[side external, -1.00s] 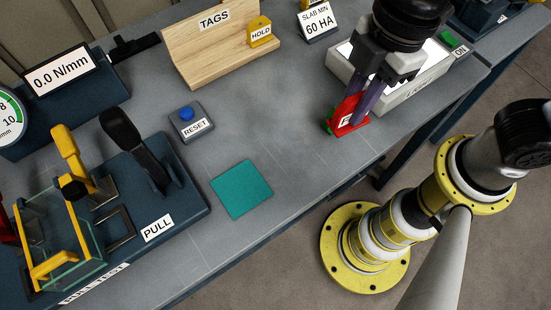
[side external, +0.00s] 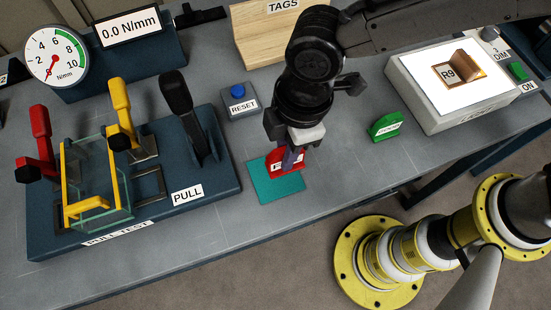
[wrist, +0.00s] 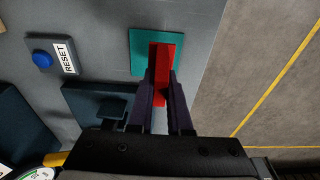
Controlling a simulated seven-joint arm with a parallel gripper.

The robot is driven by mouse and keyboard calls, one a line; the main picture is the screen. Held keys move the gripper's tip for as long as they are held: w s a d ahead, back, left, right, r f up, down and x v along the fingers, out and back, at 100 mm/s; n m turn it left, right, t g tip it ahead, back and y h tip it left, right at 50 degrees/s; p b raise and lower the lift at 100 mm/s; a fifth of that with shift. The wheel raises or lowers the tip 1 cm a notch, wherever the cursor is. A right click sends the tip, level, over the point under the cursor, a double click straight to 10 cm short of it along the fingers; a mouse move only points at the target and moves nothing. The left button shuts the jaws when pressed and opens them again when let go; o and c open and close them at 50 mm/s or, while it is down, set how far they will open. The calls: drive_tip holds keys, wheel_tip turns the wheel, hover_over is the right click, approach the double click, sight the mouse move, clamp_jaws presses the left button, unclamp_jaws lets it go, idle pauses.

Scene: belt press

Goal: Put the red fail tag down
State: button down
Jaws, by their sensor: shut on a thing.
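My gripper (side external: 291,160) is shut on the red fail tag (side external: 283,168), which stands upright between the fingers. In the wrist view the tag (wrist: 163,60) sits between my fingertips (wrist: 162,78), over the teal square pad (wrist: 139,42). In the side view the tag is at the upper right part of the pad (side external: 277,191). I cannot tell whether its base touches the pad. The fingers cover part of its label.
A green tag (side external: 386,126) stands to the right, beside the light box (side external: 420,98) bearing a brown R9 piece (side external: 466,66). The reset button box (side external: 240,104) is behind the pad. The pull test rig (side external: 215,180) with its levers is close on the left.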

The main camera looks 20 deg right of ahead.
sight(275, 165)
drive_tip(key=shift+w+a+f, duration=0.35)
drive_tip(key=shift+a+f, duration=0.15)
drive_tip(key=shift+f, duration=0.25)
drive_tip(key=shift+w+a+f, duration=0.1)
drive_tip(key=shift+a+f, duration=0.1)
drive_tip(key=shift+f, duration=1.55)
drive_tip(key=shift+f, duration=0.15)
drive_tip(key=c, duration=0.8)
unclamp_jaws()
drive_tip(key=shift+c, duration=0.2)
wheel_tip(275, 165, up, 12)
drive_tip(key=d, duration=0.1)
drive_tip(key=shift+d, duration=0.25)
